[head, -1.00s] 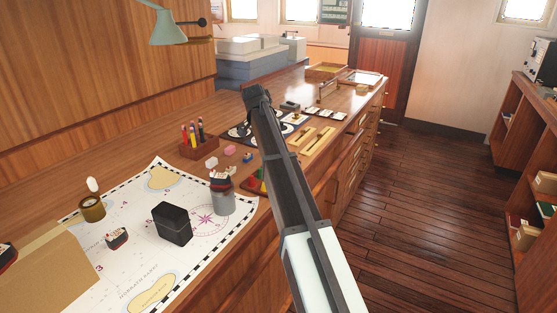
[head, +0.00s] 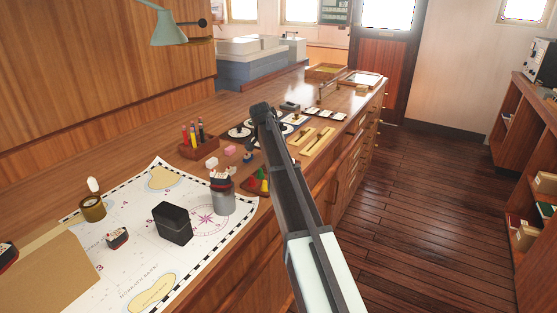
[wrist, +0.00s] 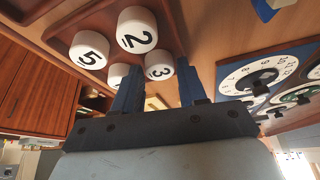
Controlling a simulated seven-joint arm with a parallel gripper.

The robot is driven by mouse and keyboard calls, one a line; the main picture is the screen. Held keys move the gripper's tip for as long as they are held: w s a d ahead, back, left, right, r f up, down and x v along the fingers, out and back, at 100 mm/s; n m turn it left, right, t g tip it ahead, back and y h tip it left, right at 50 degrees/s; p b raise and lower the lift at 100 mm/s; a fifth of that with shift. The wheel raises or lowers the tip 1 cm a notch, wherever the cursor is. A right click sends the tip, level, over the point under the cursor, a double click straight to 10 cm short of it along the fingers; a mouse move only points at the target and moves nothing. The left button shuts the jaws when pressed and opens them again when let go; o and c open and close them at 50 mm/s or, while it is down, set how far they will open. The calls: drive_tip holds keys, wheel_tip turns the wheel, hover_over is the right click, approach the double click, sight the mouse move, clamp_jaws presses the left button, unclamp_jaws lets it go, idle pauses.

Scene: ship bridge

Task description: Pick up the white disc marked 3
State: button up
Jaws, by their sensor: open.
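The white disc marked 3 (wrist: 160,68) shows in the wrist view, between the two blue fingertips of my gripper (wrist: 158,76). My gripper is open and nothing is held; I cannot tell how far the tips are from the disc. White discs marked 2 (wrist: 137,30) and 5 (wrist: 89,50) stand close by on a reddish-brown wooden tray (wrist: 62,12). Another white disc (wrist: 117,74) is partly hidden behind the left finger. In the head view, my arm reaches over the counter and hides its fingers and the disc marked 3.
A blue panel with a white numbered dial (wrist: 255,78) lies to the right in the wrist view. In the head view, a pencil box (head: 199,143), a grey cup (head: 222,200) and a black box (head: 172,222) stand on the counter. Yellow bars (head: 312,138) lie right of the arm.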

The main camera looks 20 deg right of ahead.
drive_tip(key=shift+d+f, duration=0.15)
drive_tip(key=shift+f, duration=0.2)
